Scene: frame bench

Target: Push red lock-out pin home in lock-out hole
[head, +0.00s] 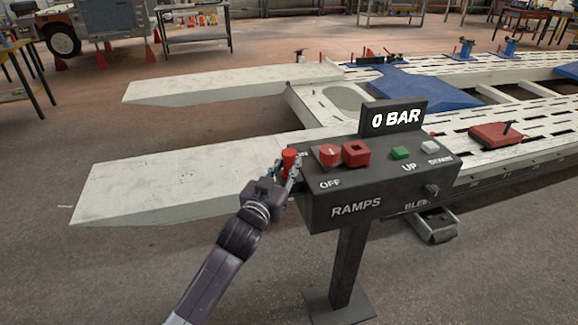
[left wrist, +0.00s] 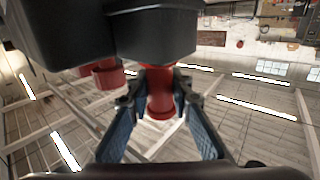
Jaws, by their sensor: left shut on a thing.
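The red lock-out pin (head: 289,156) is at the left end of the dark RAMPS control box (head: 328,208). My left gripper (head: 291,172) is shut on it, beside the box's left end. In the left wrist view the pin (left wrist: 160,95) sits between the two fingers, its upper end against or in front of a dark block. A red square piece with a dark recess (head: 356,153) and a round red knob (head: 328,156) above OFF are on the box's top. I cannot tell which opening is the lock-out hole or how deep the pin sits. My right gripper is not in view.
A display (head: 394,118) reads 0 BAR. A green UP button (head: 401,153), a white DOWN button (head: 430,146) and a BLEED knob (head: 432,190) are to the right. Pale ramps (head: 170,178) lie behind the box.

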